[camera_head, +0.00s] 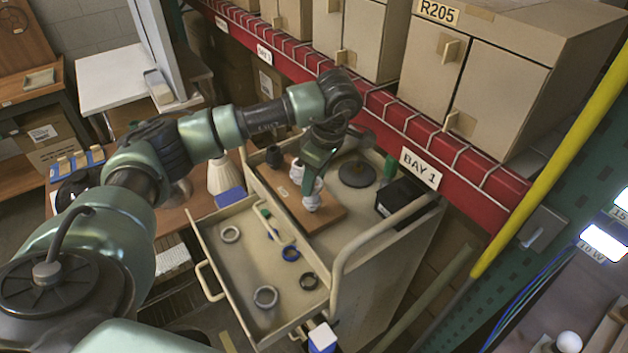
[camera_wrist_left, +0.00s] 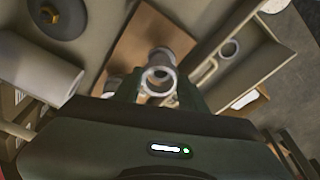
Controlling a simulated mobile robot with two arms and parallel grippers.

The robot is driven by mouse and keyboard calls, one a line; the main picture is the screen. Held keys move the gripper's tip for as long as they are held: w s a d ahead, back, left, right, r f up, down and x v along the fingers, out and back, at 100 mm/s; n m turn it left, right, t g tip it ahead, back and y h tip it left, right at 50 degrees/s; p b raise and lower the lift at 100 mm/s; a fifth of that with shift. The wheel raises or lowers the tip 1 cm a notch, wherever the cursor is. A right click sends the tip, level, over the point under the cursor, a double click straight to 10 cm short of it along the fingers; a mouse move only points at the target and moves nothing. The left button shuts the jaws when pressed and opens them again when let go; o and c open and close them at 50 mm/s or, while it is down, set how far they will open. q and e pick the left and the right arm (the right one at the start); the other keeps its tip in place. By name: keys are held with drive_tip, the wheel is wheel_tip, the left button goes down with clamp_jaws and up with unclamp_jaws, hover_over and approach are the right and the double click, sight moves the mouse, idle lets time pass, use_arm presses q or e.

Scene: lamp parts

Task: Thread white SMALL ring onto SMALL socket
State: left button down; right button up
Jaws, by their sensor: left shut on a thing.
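My left gripper (camera_head: 314,178) points down over the wooden board (camera_head: 328,212) on the cart. It is shut on the white small ring, which shows between its fingers in the left wrist view (camera_wrist_left: 158,80). A pale socket (camera_head: 311,203) stands on the board just below the fingers. In the left wrist view the socket's pale top (camera_wrist_left: 162,56) appears just beyond the ring and partly overlaps it. I cannot tell whether the ring is around the socket or above it. The fingers hide part of both. My right gripper is not in view.
A black socket (camera_head: 273,157) stands on the board's far left. A dark round base (camera_head: 357,174) lies to the right. The red shelf beam (camera_head: 400,135) runs behind.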

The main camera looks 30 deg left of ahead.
sight(314, 190)
use_arm(q)
drive_tip(key=shift+r, duration=0.75)
drive_tip(key=shift+r, duration=0.1)
drive_tip(key=p+v, duration=0.1)
drive_tip(key=v, duration=0.1)
drive_tip(key=p+v, duration=0.1)
drive_tip(key=shift+a+r, duration=0.35)
drive_tip(key=shift+r, duration=0.1)
drive_tip(key=shift+f, duration=0.2)
drive_tip(key=shift+d+b+x, duration=0.25)
drive_tip(key=shift+b+x, duration=0.7)
drive_tip(key=shift+x, duration=0.25)
drive_tip(key=shift+d+b+x, duration=0.25)
drive_tip(key=shift+b+x, duration=0.7)
drive_tip(key=shift+x, duration=0.25)
drive_tip(key=shift+f, duration=0.2)
drive_tip(key=shift+d+b+x, duration=0.25)
drive_tip(key=shift+b+x, duration=0.8)
drive_tip(key=shift+x, duration=0.15)
drive_tip(key=shift+f+b, duration=0.65)
drive_tip(key=shift+f, duration=0.05)
